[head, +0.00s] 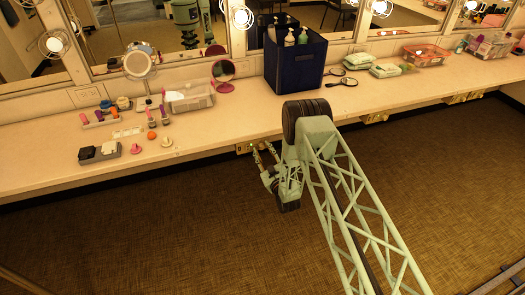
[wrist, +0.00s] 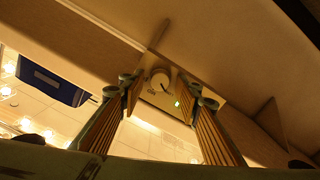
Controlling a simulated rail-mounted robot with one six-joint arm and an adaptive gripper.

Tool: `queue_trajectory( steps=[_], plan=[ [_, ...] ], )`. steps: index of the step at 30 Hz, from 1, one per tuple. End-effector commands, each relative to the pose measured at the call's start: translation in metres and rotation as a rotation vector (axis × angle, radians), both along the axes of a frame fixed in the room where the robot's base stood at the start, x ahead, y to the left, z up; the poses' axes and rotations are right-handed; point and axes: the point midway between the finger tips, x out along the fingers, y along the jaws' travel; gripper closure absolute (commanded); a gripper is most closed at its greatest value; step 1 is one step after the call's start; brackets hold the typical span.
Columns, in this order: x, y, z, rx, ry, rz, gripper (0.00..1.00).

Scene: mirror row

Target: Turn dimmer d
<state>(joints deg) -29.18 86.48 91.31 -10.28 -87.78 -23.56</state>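A round pale dimmer knob (wrist: 161,79) sits on a small plate (wrist: 152,98) with a lit green mark, in the middle of the wrist view. I cannot read which letter the plate bears. In the head view a brass plate (head: 243,149) shows under the counter's front edge, partly behind my gripper (head: 263,150). In the wrist view my gripper (wrist: 160,88) is open, one finger on each side of the knob in the picture. A gap shows between each fingertip and the knob; whether the tips reach its depth is unclear.
More brass plates (head: 376,118) sit along the counter's (head: 215,125) front edge to the right. A dark blue bin (head: 294,66) with bottles stands on the counter above my gripper. Brackets (wrist: 270,122) flank the plate under the counter.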

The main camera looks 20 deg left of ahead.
Motion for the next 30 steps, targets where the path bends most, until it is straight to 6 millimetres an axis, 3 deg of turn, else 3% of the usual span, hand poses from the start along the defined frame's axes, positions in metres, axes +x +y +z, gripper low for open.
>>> queue_trajectory(
  steps=[7,15,30],
  plan=[
    [0.0001,0.0002,0.0001,0.000,0.000,0.000,0.69],
    [0.0002,0.0001,0.0001,0.000,0.000,0.000,0.93],
    [0.0006,0.0000,-0.0004,0.047,0.037,0.000,0.93]
  ],
)
